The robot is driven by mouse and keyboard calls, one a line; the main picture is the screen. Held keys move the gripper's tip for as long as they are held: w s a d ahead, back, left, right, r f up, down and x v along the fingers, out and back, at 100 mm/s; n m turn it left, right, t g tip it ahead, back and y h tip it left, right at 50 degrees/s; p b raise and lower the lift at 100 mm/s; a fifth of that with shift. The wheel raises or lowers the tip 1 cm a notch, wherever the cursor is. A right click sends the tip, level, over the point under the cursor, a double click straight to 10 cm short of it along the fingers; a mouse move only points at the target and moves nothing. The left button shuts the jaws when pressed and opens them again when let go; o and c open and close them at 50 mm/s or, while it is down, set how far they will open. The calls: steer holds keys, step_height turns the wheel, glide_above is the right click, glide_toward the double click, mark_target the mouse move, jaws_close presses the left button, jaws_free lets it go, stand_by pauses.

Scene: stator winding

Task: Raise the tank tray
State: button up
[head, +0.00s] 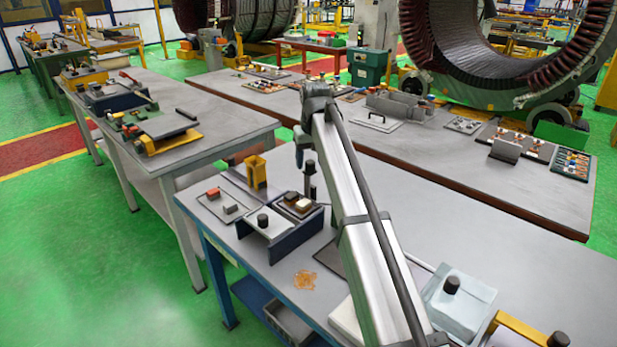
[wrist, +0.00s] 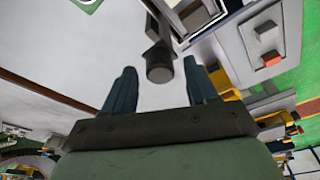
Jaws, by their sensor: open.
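A dark blue tank (head: 291,240) stands near the bench's left end, with a white cover or sheet bearing a black knob on its left part. In its right part a small tray (head: 284,207) holds a reddish and a pale block. A dark upright post with a black knob (head: 310,167) rises by this tray; I take it for the tray's handle. My gripper (head: 300,159) is open and empty above the tank, close to the post. In the wrist view the black knob (wrist: 160,67) shows between the open fingers, with no clear contact. The tray is partly cut off there.
An orange translucent patch (head: 305,280) lies in front. A white box with a black knob (head: 459,303) is at right.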

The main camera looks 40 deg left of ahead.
steer(key=shift+w+a+v, duration=0.1)
steer(key=shift+a+v, duration=0.1)
steer(key=shift+v, duration=0.85)
steer(key=shift+w+a+v, duration=0.1)
steer(key=shift+a+v, duration=0.05)
steer(key=shift+v, duration=0.9)
steer(key=shift+r, duration=0.1)
